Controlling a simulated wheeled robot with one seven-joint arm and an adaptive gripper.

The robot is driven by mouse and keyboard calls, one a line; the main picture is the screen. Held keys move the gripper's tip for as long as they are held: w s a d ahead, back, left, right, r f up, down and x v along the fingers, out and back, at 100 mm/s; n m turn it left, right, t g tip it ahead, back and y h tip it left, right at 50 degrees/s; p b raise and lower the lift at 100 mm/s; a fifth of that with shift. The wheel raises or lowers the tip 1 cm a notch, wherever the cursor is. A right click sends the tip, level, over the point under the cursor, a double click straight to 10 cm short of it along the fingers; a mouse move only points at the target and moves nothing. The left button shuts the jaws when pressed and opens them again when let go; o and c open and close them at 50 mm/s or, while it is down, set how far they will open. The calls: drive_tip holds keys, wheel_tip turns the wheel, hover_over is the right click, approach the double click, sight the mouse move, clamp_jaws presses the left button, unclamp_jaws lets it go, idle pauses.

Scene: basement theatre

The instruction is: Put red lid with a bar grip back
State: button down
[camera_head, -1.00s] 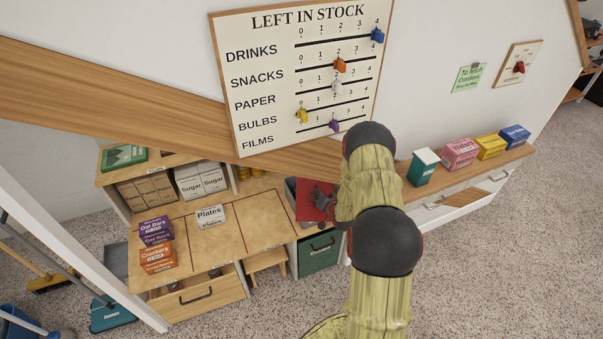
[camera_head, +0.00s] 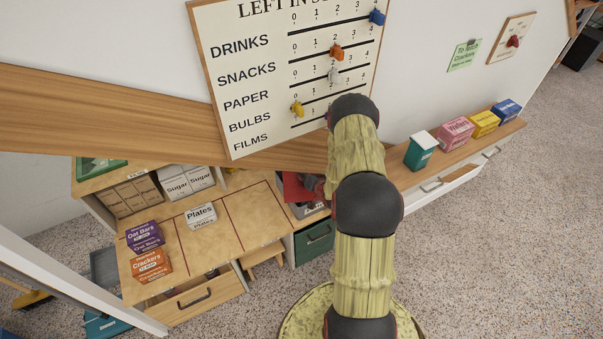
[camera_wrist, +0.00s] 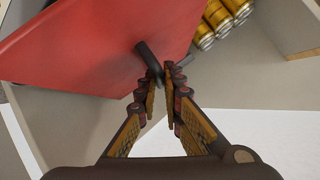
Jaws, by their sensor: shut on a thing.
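The red lid (camera_wrist: 95,45) fills the upper left of the wrist view, tilted, with a dark bar grip (camera_wrist: 147,62) on its face. My gripper (camera_wrist: 163,80) is shut on the bar grip, one finger on each side of it. In the head view a part of the red lid (camera_head: 296,188) shows left of my arm, above a grey-sided bin (camera_head: 308,210) at the right end of the low counter. My arm hides the rest of the lid, and my gripper is mostly hidden there.
The counter (camera_head: 245,225) holds a Plates box (camera_head: 202,217), Oat Bars (camera_head: 145,237) and Crackers (camera_head: 151,265). A green drawer (camera_head: 315,240) is below the bin. Several boxes (camera_head: 455,133) line the right ledge.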

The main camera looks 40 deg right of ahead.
drive_tip(key=shift+f+b, duration=0.35)
drive_tip(key=shift+f, duration=0.1)
drive_tip(key=c, duration=2)
unclamp_jaws()
drive_tip(key=shift+o, duration=0.4)
drive_tip(key=shift+r, duration=0.1)
drive_tip(key=shift+s+r+p, duration=0.1)
drive_tip(key=shift+r+p, duration=0.4)
drive_tip(key=shift+p, duration=0.05)
drive_tip(key=p+v, duration=0.2)
drive_tip(key=v, duration=0.8)
drive_tip(key=shift+s+a+r, duration=0.1)
drive_tip(key=shift+s+r, duration=0.1)
drive_tip(key=shift+s, duration=0.15)
drive_tip(key=shift+s+a+r+p, duration=0.15)
drive_tip(key=shift+s+p, duration=0.15)
drive_tip(key=shift+s, duration=0.1)
